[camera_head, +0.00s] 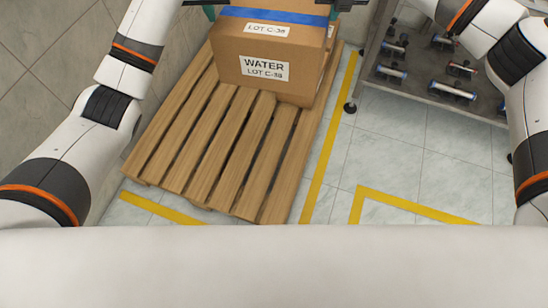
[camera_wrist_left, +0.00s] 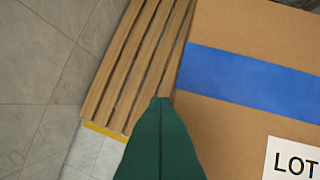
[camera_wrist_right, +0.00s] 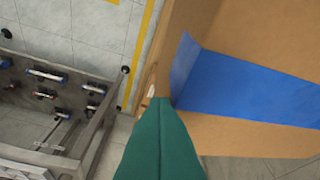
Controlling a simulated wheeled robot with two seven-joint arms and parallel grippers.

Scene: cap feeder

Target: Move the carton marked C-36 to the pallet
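The brown carton (camera_head: 225,60) has blue tape across its top and white labels on its top and front. The front label reads WATER and a lot number that looks like C-36 or C-38. The carton is upright over the far half of the wooden pallet (camera_head: 175,155); I cannot tell whether it rests on the slats. My left gripper (camera_wrist_left: 160,102) is at the carton's left side, and my right gripper (camera_wrist_right: 160,102) is at its right side. Each shows its green fingers together, with nothing between them. The carton lies between the two grippers; contact is not clear.
A grey wheeled rack (camera_head: 440,100) with several small cylindrical parts stands to the right of the pallet. Yellow floor lines (camera_head: 328,150) run beside the pallet. A grey tiled wall (camera_head: 50,60) is at the left. The near half of the pallet is bare.

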